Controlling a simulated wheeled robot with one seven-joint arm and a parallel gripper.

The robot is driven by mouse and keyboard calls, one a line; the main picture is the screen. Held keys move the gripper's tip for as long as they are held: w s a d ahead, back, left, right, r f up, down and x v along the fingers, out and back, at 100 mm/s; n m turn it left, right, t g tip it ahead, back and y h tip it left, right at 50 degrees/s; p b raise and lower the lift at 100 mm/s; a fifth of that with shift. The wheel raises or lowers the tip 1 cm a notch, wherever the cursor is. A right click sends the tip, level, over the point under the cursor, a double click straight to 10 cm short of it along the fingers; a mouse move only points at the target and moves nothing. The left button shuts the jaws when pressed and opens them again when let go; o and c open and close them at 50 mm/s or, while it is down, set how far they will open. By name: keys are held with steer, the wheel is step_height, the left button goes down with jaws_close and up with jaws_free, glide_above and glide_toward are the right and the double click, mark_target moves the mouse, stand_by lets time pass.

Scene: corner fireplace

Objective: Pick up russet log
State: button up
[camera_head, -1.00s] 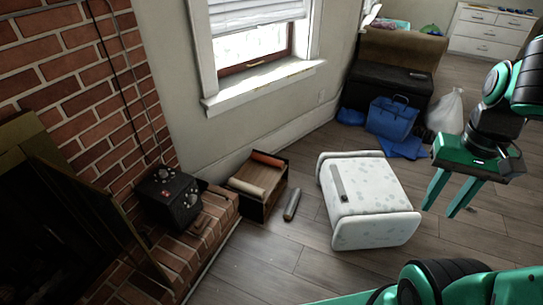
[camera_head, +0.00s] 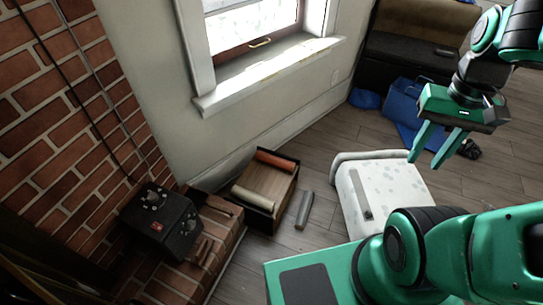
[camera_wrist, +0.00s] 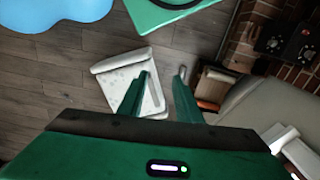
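The russet log (camera_head: 276,160) is a reddish-orange cylinder lying across the far end of an open wooden box (camera_head: 262,221) on the floor by the wall. It also shows as a small orange patch in the wrist view (camera_wrist: 207,105), mostly hidden. A pale cream log (camera_head: 252,198) lies across the near end of the box. My gripper (camera_head: 424,162) is open and empty, high up to the right of the box, with its fingers pointing down and well apart from the log. Both fingers also show in the wrist view (camera_wrist: 162,80), with nothing between them.
A grey cylinder (camera_head: 305,210) lies on the floor right of the box. A white speckled stool (camera_head: 400,190) stands further right. A black device (camera_head: 160,222) sits on the brick hearth (camera_head: 212,240) at left. A blue bag (camera_head: 402,103) lies behind.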

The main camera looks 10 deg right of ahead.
steer(key=shift+w+d, duration=0.1)
steer(key=shift+w, duration=0.35)
